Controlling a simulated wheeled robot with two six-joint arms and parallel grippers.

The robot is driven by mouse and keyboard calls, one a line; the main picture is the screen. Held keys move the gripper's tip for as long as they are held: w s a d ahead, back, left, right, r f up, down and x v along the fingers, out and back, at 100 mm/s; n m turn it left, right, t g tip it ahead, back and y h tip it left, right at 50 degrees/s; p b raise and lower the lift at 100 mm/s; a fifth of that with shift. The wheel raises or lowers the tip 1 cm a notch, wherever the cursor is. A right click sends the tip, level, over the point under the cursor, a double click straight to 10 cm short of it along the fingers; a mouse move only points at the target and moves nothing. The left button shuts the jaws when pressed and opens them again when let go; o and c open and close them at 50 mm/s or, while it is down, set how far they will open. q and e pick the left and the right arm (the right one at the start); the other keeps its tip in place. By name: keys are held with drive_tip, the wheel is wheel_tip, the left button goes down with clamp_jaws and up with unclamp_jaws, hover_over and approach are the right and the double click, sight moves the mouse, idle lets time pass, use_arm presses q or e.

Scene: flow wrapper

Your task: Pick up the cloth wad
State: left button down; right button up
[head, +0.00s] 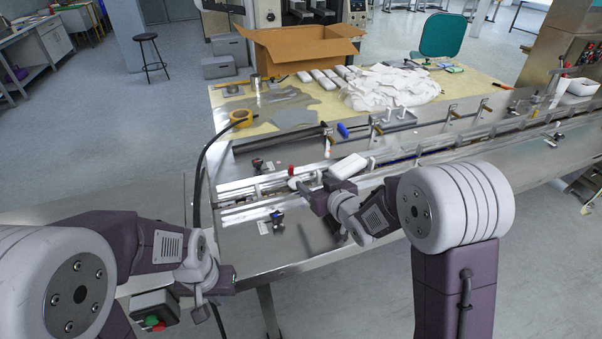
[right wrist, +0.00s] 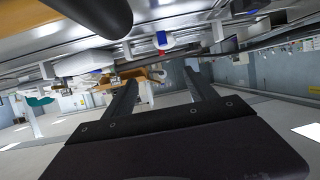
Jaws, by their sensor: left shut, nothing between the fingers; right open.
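I cannot pick out a cloth wad for certain. A large crumpled white heap (head: 395,90) lies on the far table, and a flat grey sheet (head: 288,98) lies left of it. My right gripper (head: 303,188) is over the near end of the metal conveyor, beside a white block-shaped pack (head: 348,166). In the right wrist view its two fingers (right wrist: 160,90) stand apart with nothing between them. My left gripper (head: 226,279) is low at the left, in front of the conveyor's near end, shut and empty.
The conveyor (head: 440,152) has rails and clamps along it. An open cardboard box (head: 300,50), several white packs (head: 325,78) and a yellow tape roll (head: 241,118) are on the yellowish table (head: 470,85). A dark cable rises at the left. A stool (head: 150,55) stands farther back.

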sight(298, 191)
drive_tip(key=f, duration=0.3)
drive_tip(key=shift+w+a+f+g+b, duration=0.1)
drive_tip(key=shift+w+f+g+b, duration=0.25)
drive_tip(key=shift+f+g+b, duration=0.05)
drive_tip(key=shift+s+a+r, duration=0.45)
drive_tip(key=shift+s+a, duration=0.3)
drive_tip(key=shift+s, duration=0.05)
drive_tip(key=x, duration=0.4)
drive_tip(key=shift+w+d+f, duration=0.1)
drive_tip(key=shift+d+f, duration=0.05)
drive_tip(key=shift+d, duration=0.25)
drive_tip(key=shift+w+a+f, duration=0.1)
drive_tip(key=shift+w, duration=0.1)
drive_tip(key=shift+a, duration=0.15)
drive_tip(key=x, duration=0.5)
drive_tip(key=shift+a, duration=0.1)
drive_tip(key=shift+s, duration=0.15)
drive_tip(key=shift+c, duration=0.9)
drive_tip(key=c, duration=1.2)
